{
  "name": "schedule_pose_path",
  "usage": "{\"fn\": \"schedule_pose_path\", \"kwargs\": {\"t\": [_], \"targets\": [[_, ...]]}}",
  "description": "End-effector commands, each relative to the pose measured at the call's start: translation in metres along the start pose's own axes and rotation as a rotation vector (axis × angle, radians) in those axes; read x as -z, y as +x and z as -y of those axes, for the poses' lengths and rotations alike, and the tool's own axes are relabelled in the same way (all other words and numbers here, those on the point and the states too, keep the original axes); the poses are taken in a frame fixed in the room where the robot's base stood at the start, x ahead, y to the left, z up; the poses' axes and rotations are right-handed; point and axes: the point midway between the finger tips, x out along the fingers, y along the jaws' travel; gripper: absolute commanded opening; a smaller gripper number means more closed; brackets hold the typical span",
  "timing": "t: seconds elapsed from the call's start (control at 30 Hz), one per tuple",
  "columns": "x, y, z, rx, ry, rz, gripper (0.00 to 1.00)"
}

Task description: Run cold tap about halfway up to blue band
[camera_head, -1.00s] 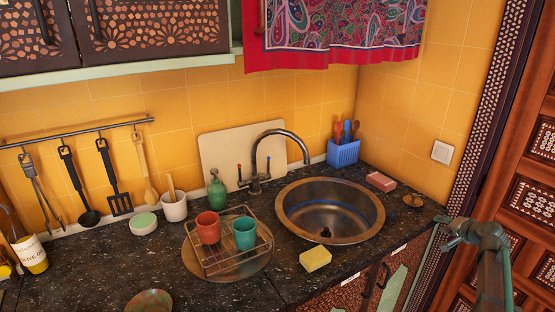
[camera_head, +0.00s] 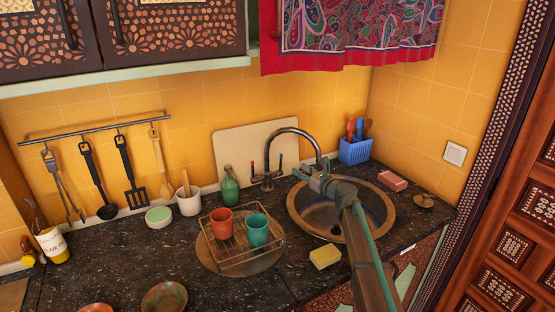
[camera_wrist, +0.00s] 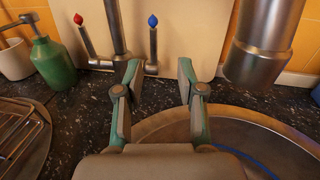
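The tap (camera_head: 300,134) is a dark metal gooseneck behind the sink (camera_head: 381,220). Its blue-tipped lever (camera_wrist: 153,45) stands upright on the right of the tap body, and its red-tipped lever (camera_wrist: 86,40) is on the left. The spout (camera_wrist: 262,45) shows at the upper right of the wrist view, with no water visible from it. A blue band (camera_wrist: 262,164) runs around the inside wall of the basin. My gripper (camera_wrist: 158,78) is open and empty. It is over the sink's back left, facing the blue lever, which shows between the fingertips but beyond them.
A wire rack (camera_head: 238,259) with a red cup (camera_head: 222,223) and a teal cup (camera_head: 257,230) stands left of the sink. A green soap bottle (camera_head: 230,187) is beside the tap. A yellow sponge (camera_head: 325,256) lies in front. A cutting board (camera_head: 235,147) leans behind the tap.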

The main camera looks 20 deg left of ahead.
Motion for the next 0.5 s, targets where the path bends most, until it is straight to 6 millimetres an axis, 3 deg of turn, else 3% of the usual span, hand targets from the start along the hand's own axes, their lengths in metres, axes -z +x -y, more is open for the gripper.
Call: {"fn": "schedule_pose_path", "kwargs": {"t": [0.27,0.5], "targets": [[-0.003,0.022,-0.009,-0.011,0.059,0.011,0.39],[-0.004,0.057,-0.007,-0.010,0.057,0.010,0.39]]}}
